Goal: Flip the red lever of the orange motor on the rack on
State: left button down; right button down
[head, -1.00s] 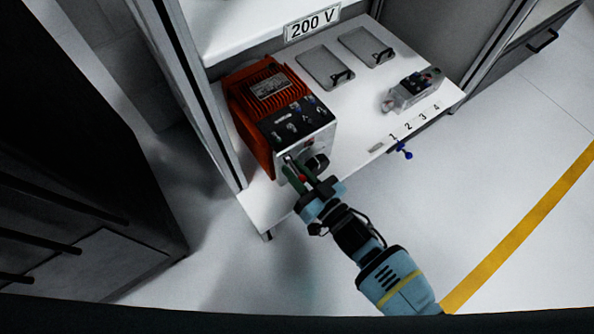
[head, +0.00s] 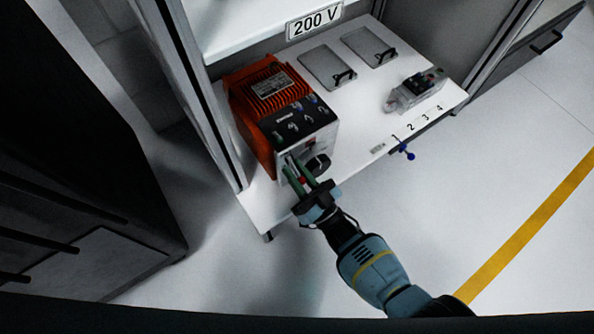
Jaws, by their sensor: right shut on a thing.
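The orange motor (head: 268,92) sits at the left end of the white rack shelf, with a black connector panel and a pale front face. My right gripper (head: 297,172) is at the lower front of this face, its two greenish fingers pointing up toward it. A small bit of red, likely the lever (head: 302,180), shows between the fingers, mostly hidden by them. The fingers are shut on it as far as I can see. A black round knob (head: 318,164) is on the face just right of the fingers. My left gripper is out of view.
The white shelf (head: 362,117) carries two grey plates (head: 327,67) and a small grey device with dark switches (head: 420,88) at the right. A blue knob (head: 405,151) hangs at the front edge, near the numbered labels. A dark cabinet (head: 80,170) stands at the left. The floor in front is open.

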dwell(0.4)
jog(key=c, duration=1.3)
grip_release()
jog(key=shift+d, duration=0.15)
jog(key=shift+r+g+h, duration=0.25)
jog(key=shift+g+h, duration=0.35)
